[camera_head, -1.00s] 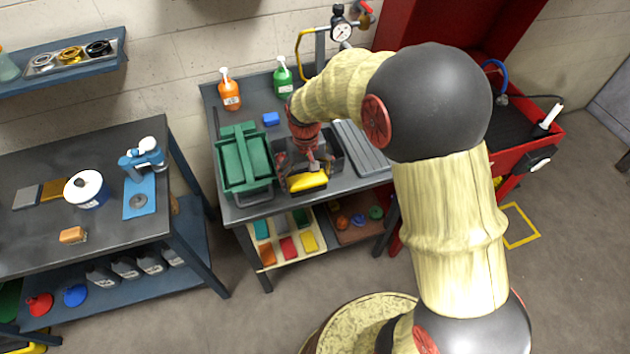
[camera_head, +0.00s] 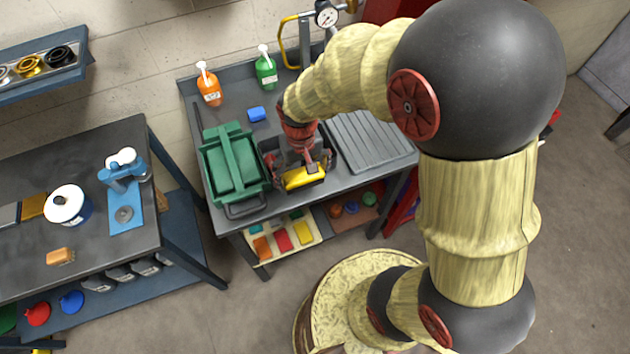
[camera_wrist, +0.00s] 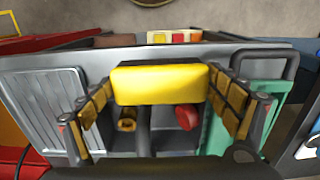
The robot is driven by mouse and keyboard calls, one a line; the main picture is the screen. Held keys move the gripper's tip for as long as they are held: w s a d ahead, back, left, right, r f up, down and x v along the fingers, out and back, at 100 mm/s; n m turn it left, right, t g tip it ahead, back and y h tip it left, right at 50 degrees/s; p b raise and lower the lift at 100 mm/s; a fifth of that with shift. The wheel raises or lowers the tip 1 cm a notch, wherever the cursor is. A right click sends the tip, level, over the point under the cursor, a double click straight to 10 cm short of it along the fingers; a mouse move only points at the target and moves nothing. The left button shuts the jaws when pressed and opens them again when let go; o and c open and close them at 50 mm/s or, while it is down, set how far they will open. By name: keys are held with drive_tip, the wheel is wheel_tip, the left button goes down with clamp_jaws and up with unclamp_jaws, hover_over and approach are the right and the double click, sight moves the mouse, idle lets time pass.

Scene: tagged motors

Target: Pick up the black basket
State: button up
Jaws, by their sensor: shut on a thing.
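The black basket (camera_head: 329,160) is on the dark workbench between the green box and the ribbed tray. A thick yellow bar, which looks like its handle, lies across the top of the basket. My gripper (camera_head: 303,175) reaches down at the basket from above, with the yellow bar at its fingertips. In the wrist view my two fingers (camera_wrist: 160,88) stand at either end of the yellow bar (camera_wrist: 160,84), closed on it. Below the bar, a red thing and a brass-coloured round thing show inside the basket. My arm and fingers hide part of the basket.
A green box (camera_head: 235,165) stands close on the basket's left. The ribbed grey tray (camera_head: 375,145) lies on its right. Coloured blocks lie on the shelf below.

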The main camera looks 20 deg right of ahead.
drive_tip(key=d+f, duration=0.2)
drive_tip(key=f, duration=0.1)
drive_tip(key=w+d+f, duration=0.1)
drive_tip(key=d+f, duration=0.1)
drive_tip(key=shift+w+f+b, duration=0.1)
drive_tip(key=shift+f+b, duration=0.1)
drive_tip(key=shift+b, duration=0.2)
drive_tip(key=shift+w+d+f+b, duration=0.1)
drive_tip(key=shift+f+b, duration=0.3)
drive_tip(key=shift+f, duration=1.25)
drive_tip(key=shift+f, duration=0.1)
drive_tip(key=o, duration=1.1)
drive_tip(key=shift+o, duration=0.2)
